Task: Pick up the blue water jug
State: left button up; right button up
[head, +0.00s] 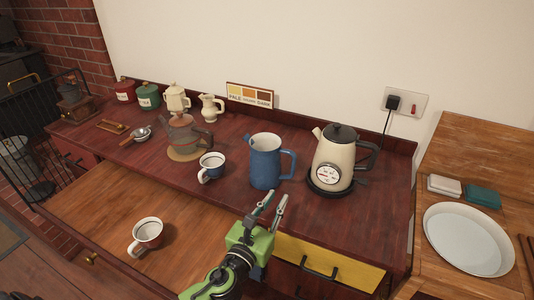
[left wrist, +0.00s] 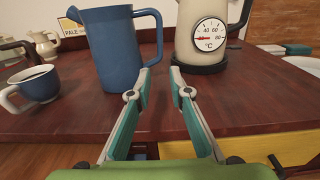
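The blue water jug (head: 264,163) stands upright on the dark red wooden counter, its handle to the right. It also shows in the left wrist view (left wrist: 110,50), straight ahead and a little left, its handle reaching to the right. My left gripper (head: 272,200) is open and empty, just in front of the jug at the counter's front edge. In the left wrist view its fingertips (left wrist: 160,72) are spread, pointing toward the jug's handle side. I see no contact with the jug. My right gripper shows in neither view.
A cream kettle (head: 333,160) with a dial stands right of the jug on a black base. A white and blue mug (head: 211,168) stands left of it, with a brown teapot (head: 184,136) beyond. Another mug (head: 148,233) stands on the lower wooden surface. A plate (head: 468,240) lies far right.

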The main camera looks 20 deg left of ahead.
aim_at(292, 171)
pick_arm(q)
jog(key=w, duration=0.3)
jog(key=w+r, duration=0.1)
jog(key=w, duration=0.1)
jog(key=shift+d+p, duration=0.4)
jog(key=shift+w+f, duration=0.2)
jog(key=shift+w, duration=0.8)
jog(key=shift+w+a+r+p, duration=0.1)
jog(key=shift+w+r+p, duration=0.15)
jog(key=shift+w, duration=0.3)
jog(key=shift+w+r+p, duration=0.15)
jog(key=shift+w+r, duration=0.1)
jog(key=shift+w, duration=0.25)
jog(key=shift+w+f, duration=0.15)
jog(key=shift+w, duration=1.4)
grip_shut()
jog(key=shift+r, duration=0.25)
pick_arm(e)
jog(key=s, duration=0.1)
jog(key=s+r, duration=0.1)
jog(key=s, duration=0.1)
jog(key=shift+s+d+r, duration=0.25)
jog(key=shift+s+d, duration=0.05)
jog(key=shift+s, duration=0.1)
